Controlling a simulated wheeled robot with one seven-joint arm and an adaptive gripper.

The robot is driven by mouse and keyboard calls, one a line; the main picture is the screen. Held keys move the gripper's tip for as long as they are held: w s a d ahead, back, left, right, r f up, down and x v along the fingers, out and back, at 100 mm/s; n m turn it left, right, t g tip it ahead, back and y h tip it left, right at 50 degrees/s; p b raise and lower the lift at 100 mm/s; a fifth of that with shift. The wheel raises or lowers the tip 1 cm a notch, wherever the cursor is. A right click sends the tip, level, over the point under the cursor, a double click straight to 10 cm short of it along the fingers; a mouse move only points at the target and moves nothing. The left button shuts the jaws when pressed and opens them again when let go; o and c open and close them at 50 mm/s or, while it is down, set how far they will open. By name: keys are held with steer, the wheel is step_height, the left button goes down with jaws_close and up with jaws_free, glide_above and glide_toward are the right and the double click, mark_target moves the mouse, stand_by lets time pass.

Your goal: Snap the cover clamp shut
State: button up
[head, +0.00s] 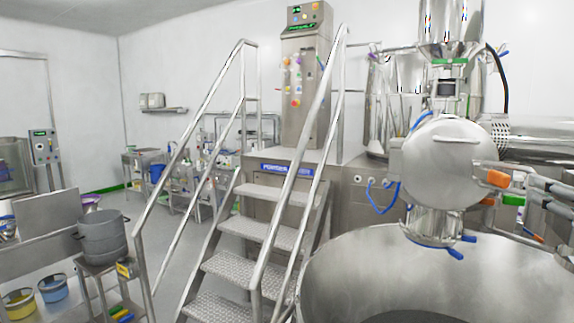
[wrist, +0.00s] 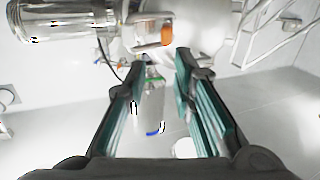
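The round steel cover (head: 440,165) stands upright on the vessel at the right of the head view, with a bar handle near its top. An orange-handled clamp (head: 498,178) sits at the cover's right edge; whether it is latched is too small to tell. An orange piece, apparently the same clamp handle (wrist: 167,34), shows in the wrist view. My gripper (wrist: 160,63) is open and empty in the wrist view, its two teal-padded fingers spread. The orange piece lies beyond the fingertips, just above the gap between them, with no contact visible.
A large steel bowl (head: 400,270) lies below the cover. Steel steps (head: 270,230) with handrails stand left of it. Pipes and blue-handled fittings (head: 385,198) crowd around the cover. A steel cylinder (wrist: 65,18) shows at the wrist view's upper left.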

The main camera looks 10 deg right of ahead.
mark_target(508, 177)
steer(key=shift+n+t+y, duration=0.4)
steer(key=shift+y, duration=0.3)
steer(key=b+x, duration=0.1)
steer(key=x, duration=0.5)
steer(key=b+x, duration=0.1)
steer(key=x, duration=0.6)
steer(key=shift+f, duration=0.25)
steer(key=shift+c, duration=0.5)
jaws_close()
